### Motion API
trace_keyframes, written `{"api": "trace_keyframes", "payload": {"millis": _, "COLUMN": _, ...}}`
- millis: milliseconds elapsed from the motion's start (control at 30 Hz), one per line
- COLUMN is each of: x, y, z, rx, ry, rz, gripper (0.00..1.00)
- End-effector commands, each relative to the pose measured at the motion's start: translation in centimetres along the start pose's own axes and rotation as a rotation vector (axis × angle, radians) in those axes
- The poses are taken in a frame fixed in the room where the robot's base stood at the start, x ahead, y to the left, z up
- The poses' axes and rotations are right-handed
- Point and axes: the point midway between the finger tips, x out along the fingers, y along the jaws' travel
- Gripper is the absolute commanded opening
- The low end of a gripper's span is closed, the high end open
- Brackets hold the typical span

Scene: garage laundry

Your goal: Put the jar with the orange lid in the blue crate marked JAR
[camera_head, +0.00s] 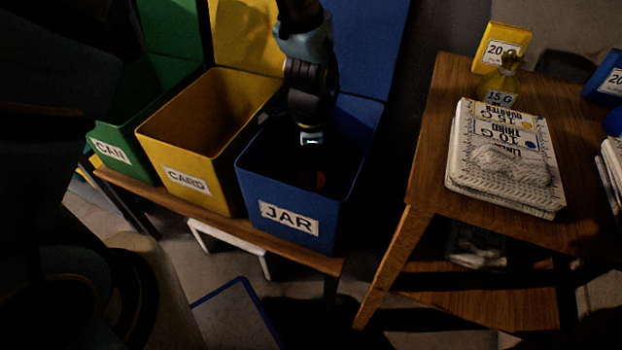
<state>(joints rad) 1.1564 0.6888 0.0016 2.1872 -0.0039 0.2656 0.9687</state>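The blue crate marked JAR (290,216) stands at the right end of a row of bins on a low wooden bench. My arm reaches down from the top of the picture, and my gripper (312,145) is over the crate's opening. Its fingers are lost in the dark interior, so I cannot tell whether they are open or shut. A dull orange-red round patch (319,181) shows inside the crate below my gripper. It looks like the jar's orange lid; the jar's body is too dark to make out. I cannot tell whether the gripper touches it.
A yellow bin marked CARD (185,155) and a green bin marked CAN (111,150) stand left of the crate. A wooden table (425,150) at right bears a stack of printed papers (500,160), a yellow box (503,45) and a small yellowish jar-like thing (499,88).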

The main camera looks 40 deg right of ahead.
Motion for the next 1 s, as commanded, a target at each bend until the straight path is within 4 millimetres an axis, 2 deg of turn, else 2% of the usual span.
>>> {"api": "trace_keyframes", "payload": {"millis": 33, "x": -1.2, "y": -0.1, "z": -0.1, "rx": -0.001, "ry": 0.003, "rz": -0.003, "gripper": 1.0}}
{"api": "trace_keyframes", "payload": {"millis": 100, "x": -2.3, "y": -0.1, "z": 0.0, "rx": 0.0, "ry": 0.001, "rz": -0.002, "gripper": 1.0}}
{"api": "trace_keyframes", "payload": {"millis": 300, "x": -4.0, "y": 0.0, "z": -0.1, "rx": 0.0, "ry": 0.001, "rz": -0.001, "gripper": 1.0}}
{"api": "trace_keyframes", "payload": {"millis": 867, "x": -4.2, "y": 0.0, "z": 0.0, "rx": 0.0, "ry": 0.0, "rz": 0.0, "gripper": 1.0}}
{"api": "trace_keyframes", "payload": {"millis": 1000, "x": -5.3, "y": 0.0, "z": 0.0, "rx": 0.0, "ry": 0.0, "rz": 0.0, "gripper": 1.0}}
